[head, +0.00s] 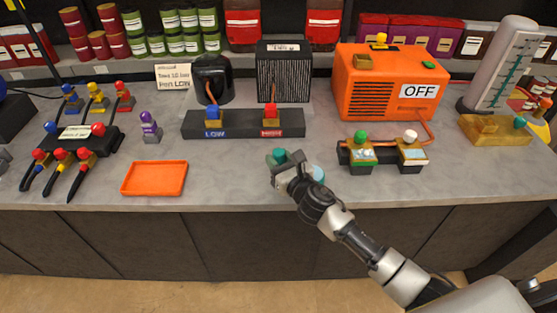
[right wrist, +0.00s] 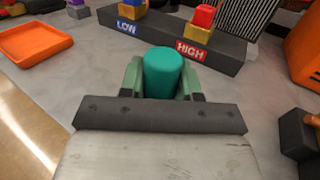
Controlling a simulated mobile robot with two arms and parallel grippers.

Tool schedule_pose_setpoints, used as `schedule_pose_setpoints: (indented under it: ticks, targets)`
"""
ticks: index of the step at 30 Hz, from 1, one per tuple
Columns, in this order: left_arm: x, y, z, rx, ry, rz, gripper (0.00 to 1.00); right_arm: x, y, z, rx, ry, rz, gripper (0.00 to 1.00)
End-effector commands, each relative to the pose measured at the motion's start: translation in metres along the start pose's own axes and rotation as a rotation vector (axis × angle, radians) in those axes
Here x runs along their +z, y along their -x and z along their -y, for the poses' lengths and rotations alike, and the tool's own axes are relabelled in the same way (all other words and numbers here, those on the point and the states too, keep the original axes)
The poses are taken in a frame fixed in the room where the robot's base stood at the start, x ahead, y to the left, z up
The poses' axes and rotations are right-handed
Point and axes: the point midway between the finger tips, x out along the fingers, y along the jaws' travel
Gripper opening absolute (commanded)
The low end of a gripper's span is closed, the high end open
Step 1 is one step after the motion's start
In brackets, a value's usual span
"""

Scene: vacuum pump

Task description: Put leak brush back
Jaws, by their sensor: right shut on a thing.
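A teal cylinder (right wrist: 163,72), which looks like the handle of the leak brush, stands between the fingers of my right gripper (right wrist: 162,80) in the right wrist view. My right gripper is shut on it. In the head view, the teal top (head: 279,155) shows at my right gripper (head: 287,163), over the front middle of the bench. The brush's lower end is hidden, so I cannot tell whether it touches anything. A pale blue round thing (head: 318,172) shows just right of the gripper, partly hidden by it. My left gripper is not in view.
A dark block labelled LOW and HIGH (head: 243,133) stands behind the gripper. An empty orange tray (head: 154,178) lies to the left. A dark valve block (head: 384,156) is to the right, before the orange pump (head: 387,82) marked OFF. Bare bench (head: 225,185) lies between tray and gripper.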

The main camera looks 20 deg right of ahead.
Motion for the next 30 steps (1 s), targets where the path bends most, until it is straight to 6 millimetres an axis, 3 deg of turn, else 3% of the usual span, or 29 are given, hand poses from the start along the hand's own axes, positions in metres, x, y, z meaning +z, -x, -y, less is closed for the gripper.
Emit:
schedule_pose_setpoints:
  ticks: [8,9,13,23,30]
  targets:
    - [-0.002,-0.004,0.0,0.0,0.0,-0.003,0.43,-0.004,0.0,0.0,0.0,0.001,0.001,0.09]
    - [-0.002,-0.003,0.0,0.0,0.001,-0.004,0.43,-0.002,0.0,0.0,0.0,0.001,0.0,0.38]
    - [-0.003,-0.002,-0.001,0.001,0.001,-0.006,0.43,-0.002,0.0,0.0,0.0,0.001,0.0,0.58]
    - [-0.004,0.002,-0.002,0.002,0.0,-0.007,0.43,0.002,0.0,0.001,-0.001,0.0,0.0,0.58]
    - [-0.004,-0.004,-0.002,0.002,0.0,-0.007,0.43,-0.002,0.039,0.001,0.0,0.001,-0.003,0.58]
